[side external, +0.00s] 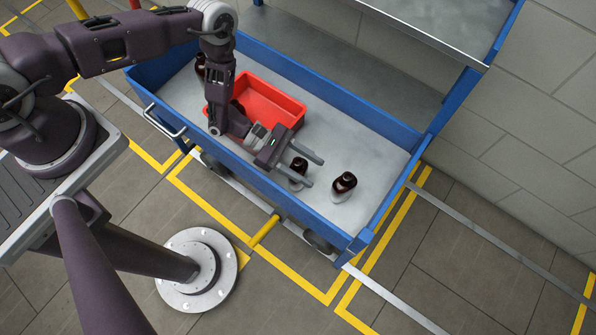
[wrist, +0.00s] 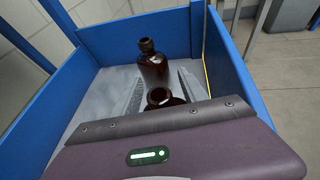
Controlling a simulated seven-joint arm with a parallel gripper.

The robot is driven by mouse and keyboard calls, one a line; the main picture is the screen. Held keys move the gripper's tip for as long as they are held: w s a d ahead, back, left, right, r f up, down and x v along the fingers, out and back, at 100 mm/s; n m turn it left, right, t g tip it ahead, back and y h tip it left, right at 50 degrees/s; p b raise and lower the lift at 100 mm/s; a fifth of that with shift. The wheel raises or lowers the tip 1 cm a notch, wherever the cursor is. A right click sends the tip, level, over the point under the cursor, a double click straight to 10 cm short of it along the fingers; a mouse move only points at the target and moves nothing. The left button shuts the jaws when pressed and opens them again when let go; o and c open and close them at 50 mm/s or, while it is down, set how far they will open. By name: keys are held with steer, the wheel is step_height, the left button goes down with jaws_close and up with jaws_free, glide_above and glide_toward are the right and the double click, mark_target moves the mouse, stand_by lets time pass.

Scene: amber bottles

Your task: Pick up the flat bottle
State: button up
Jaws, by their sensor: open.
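My gripper (side external: 314,172) is open and reaches over the right part of the cart bed. One dark amber bottle (side external: 297,168) is at the fingers, partly hidden by them. In the wrist view its open neck (wrist: 160,97) shows between the two fingers, its lower part hidden by the gripper body. A second amber bottle (side external: 343,184) stands upright just beyond the fingertips. In the wrist view this second bottle (wrist: 153,66) shows a short neck and broad shoulders. I cannot tell for sure which bottle is the flat one.
A red bin (side external: 285,103) sits left of the gripper, with something dark partly visible in it. Another dark bottle (side external: 200,66) stands at the cart's far left. Blue walls border the grey cart bed (side external: 375,150). A shelf overhangs the back.

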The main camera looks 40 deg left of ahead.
jaws_close()
stand_by(1.4)
